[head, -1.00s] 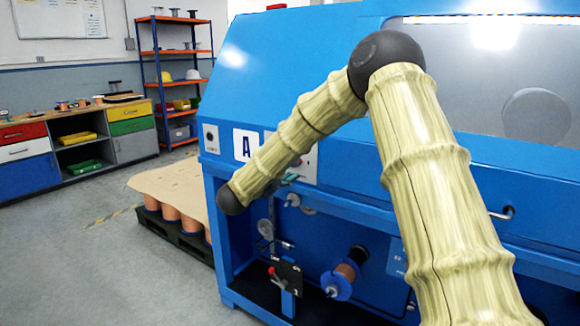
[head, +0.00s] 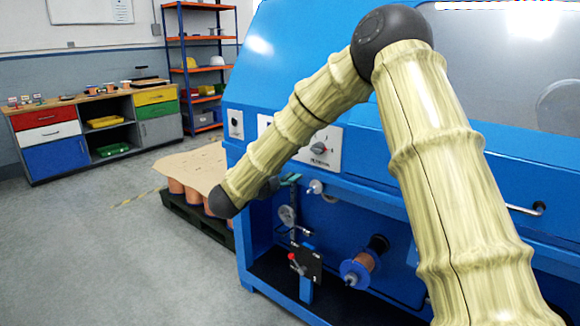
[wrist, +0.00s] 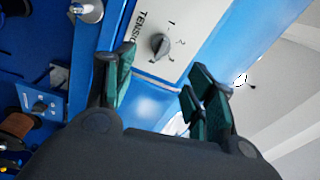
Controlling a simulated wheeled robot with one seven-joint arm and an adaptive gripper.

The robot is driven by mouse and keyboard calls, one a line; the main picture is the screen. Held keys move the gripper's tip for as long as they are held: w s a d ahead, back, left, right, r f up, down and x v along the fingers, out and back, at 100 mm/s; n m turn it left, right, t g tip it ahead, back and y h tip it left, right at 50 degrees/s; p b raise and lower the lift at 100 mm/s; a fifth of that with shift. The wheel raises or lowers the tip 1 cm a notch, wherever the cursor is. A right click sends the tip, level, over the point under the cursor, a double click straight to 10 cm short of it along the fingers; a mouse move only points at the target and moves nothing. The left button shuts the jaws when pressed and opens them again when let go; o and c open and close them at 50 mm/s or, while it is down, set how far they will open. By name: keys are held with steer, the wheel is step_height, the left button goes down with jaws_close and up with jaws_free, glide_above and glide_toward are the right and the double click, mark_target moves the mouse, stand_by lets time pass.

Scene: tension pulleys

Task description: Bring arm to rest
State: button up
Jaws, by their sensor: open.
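My arm, with pale ribbed links and dark joints, crosses the head view in front of the blue machine (head: 400,190). My gripper (wrist: 160,75) shows in the wrist view with its two green-padded fingers spread apart and nothing between them. In the head view, a small part of the gripper (head: 289,180) shows beyond the forearm, and the rest is hidden. A white panel marked TENSION with a dark knob (wrist: 158,45) lies beyond the fingertips in the wrist view. The same knob (head: 318,149) shows in the head view. No contact with the panel is visible.
Below the panel are a copper-wire spool (head: 362,262) and a red-knobbed lever (head: 293,257). A dark pallet (head: 190,212) of spools under cardboard stands left of the machine. A workbench (head: 90,85) and shelf rack (head: 165,60) stand behind. The floor (head: 110,250) at left is clear.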

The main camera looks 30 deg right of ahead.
steer(key=s+a+f+n+t+y, duration=0.1)
steer(key=a+f+n+t+y, duration=0.25)
steer(key=f+n, duration=0.65)
steer(key=s+a+f+n+t+y, duration=0.1)
steer(key=a+f+n+t+y, duration=0.2)
steer(key=f, duration=1.2)
steer(key=s+a+f+n+g+y, duration=0.2)
steer(key=s+a+f+n+y, duration=0.25)
steer(key=s+f, duration=0.5)
steer(key=s+a+f+n+g+y, duration=0.4)
steer(key=s+f, duration=0.3)
steer(key=f, duration=0.5)
steer(key=s+a+f+n+g+y, duration=0.1)
steer(key=s+f+n+g, duration=0.15)
steer(key=s, duration=0.75)
steer(key=s+f+n+g+y, duration=0.1)
steer(key=s+f+n+g, duration=0.15)
steer(key=s, duration=0.75)
steer(key=s+a+f+n+g+y, duration=0.1)
steer(key=s+f+n+g, duration=0.2)
steer(key=s, duration=0.8)
step_height(320, 180, up, 18)
steer(key=t+p, duration=0.1)
steer(key=p, duration=1.8)
steer(key=shift+w, duration=0.45)
steer(key=shift+f, duration=0.15)
